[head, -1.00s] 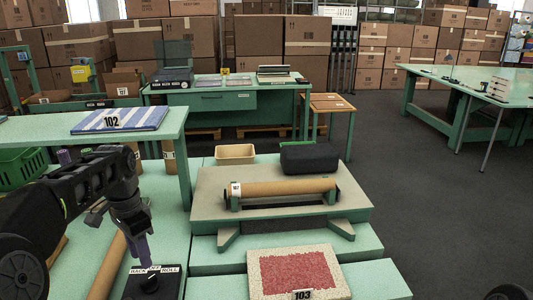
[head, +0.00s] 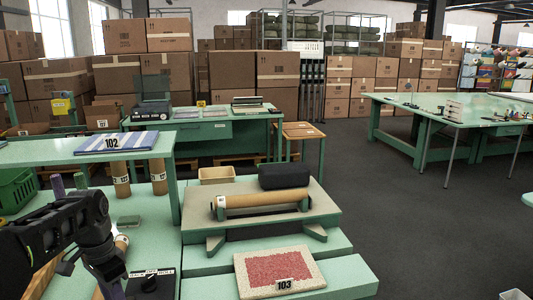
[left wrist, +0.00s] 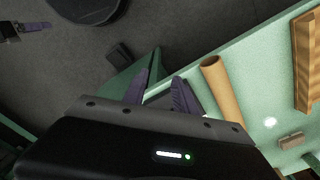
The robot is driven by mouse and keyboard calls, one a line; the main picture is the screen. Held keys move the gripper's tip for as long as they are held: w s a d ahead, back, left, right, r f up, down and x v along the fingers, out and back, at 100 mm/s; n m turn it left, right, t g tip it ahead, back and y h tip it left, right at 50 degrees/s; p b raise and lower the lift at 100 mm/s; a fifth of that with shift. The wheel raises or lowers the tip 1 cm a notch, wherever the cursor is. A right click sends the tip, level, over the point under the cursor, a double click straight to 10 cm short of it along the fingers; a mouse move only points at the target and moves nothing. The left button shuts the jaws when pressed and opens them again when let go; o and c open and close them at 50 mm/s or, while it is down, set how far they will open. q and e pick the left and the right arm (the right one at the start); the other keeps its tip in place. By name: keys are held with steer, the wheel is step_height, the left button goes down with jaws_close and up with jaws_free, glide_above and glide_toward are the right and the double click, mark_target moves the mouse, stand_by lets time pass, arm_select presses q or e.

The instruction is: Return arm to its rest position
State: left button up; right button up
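My left arm comes in at the lower left of the head view.
The green table (left wrist: 255,70) carries a cardboard tube (left wrist: 221,90) close to my left fingers. In the head view, a roller stand (head: 290,226), a red sample 103 (head: 278,268) and a shelf (head: 40,153) lie around. Open floor (head: 440,230) is on the right.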

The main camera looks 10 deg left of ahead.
arm_select(q)
steer(key=d+f+n+h, duration=0.1)
steer(key=d+f, duration=0.7)
steer(key=f, duration=0.4)
steer(key=d+f+n+h, duration=0.1)
steer(key=d+f, duration=0.8)
steer(key=f, duration=0.4)
steer(key=s+d+f+n+h, duration=0.1)
steer(key=s+d+f+n, duration=0.1)
steer(key=s+d+f, duration=0.4)
steer(key=s+d+f+n+h, duration=0.1)
steer(key=s+d+f+n, duration=0.2)
steer(key=s+d+f, duration=0.4)
steer(key=s+d, duration=0.2)
steer(key=s, duration=0.5)
steer(key=shift+s+d+f, duration=0.2)
steer(key=shift+s+d, duration=0.05)
steer(key=shift+d, duration=0.05)
arm_select(e)
steer(key=shift+w+f, duration=0.1)
steer(key=shift+w, duration=0.25)
